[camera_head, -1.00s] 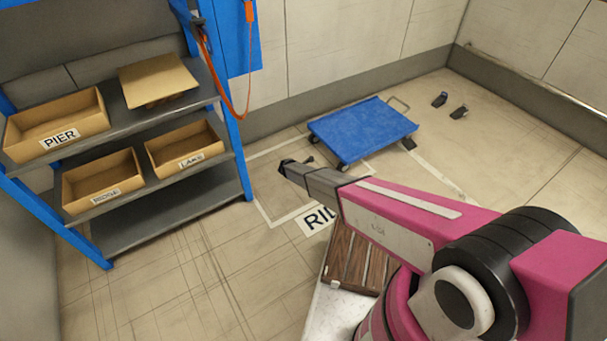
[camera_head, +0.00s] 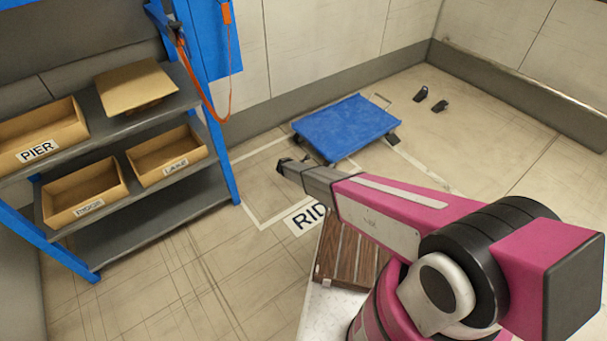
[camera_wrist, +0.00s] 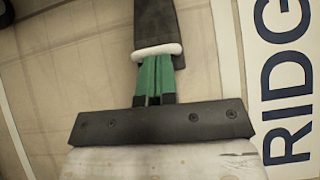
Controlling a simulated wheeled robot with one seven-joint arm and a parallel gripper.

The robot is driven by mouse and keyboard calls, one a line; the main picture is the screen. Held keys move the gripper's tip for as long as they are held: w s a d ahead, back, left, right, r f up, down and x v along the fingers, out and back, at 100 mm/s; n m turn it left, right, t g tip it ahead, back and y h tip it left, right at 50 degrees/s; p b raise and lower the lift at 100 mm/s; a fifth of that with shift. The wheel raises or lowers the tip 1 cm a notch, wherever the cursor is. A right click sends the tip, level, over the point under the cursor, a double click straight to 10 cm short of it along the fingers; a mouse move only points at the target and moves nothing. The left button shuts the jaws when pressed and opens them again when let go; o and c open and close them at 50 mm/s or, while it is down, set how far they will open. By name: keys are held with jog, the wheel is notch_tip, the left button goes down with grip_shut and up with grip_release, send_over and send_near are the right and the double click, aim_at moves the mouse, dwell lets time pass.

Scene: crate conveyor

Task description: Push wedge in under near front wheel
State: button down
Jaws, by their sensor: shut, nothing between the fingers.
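My gripper (camera_wrist: 154,92) is shut and empty, with green fingers in the wrist view. A dark wedge (camera_wrist: 155,22) with a white bar across its near end lies straight ahead of the fingertips; the fingers reach up to the bar, but I cannot tell whether they touch it. A dark wheel (camera_wrist: 5,13) edges into the top left corner of the wrist view. In the head view, the blue cart (camera_head: 346,127) stands beyond my gripper (camera_head: 284,166), low to the floor. The near front wheel is mostly hidden there.
Another dark wedge (camera_head: 393,140) sits at the cart's right corner. Two dark pieces (camera_head: 421,93) (camera_head: 440,107) lie on the floor at the back right. A blue shelf rack (camera_head: 215,135) with several boxes stands at left. A floor label (camera_head: 306,218) lies below the arm.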

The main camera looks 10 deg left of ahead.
jog(key=shift+w+d, duration=1.4)
jog(key=shift+w, duration=0.2)
jog(key=shift+s+a, duration=0.25)
jog(key=shift+s, duration=0.15)
jog(key=s+a+f+v, duration=0.1)
jog(key=v, duration=1.1)
jog(key=shift+s+a, duration=0.25)
